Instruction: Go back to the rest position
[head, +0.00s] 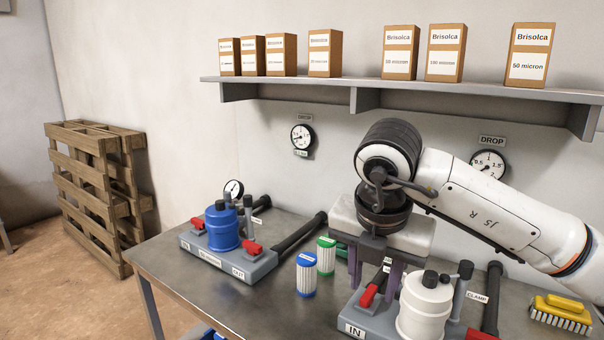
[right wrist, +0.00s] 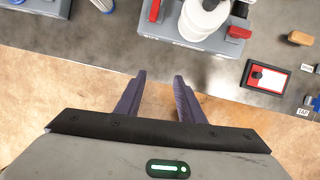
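My right gripper (head: 372,280) hangs from the arm that enters from the right in the head view. It is over the workbench (head: 262,300), by the white filter housing (head: 425,310). In the right wrist view the two purple fingers of the gripper (right wrist: 158,78) stand apart, with nothing between them. They show there against the floor and the bench edge. The white housing also shows there at the top (right wrist: 203,18). My left gripper is in neither view.
A blue filter housing (head: 222,230) stands left on the bench. Blue (head: 306,276) and green (head: 326,256) cartridges stand near my right gripper. A yellow brush (head: 560,312) lies right. A shelf (head: 420,88) with several boxes runs above. Pallets (head: 95,190) lean at the left wall.

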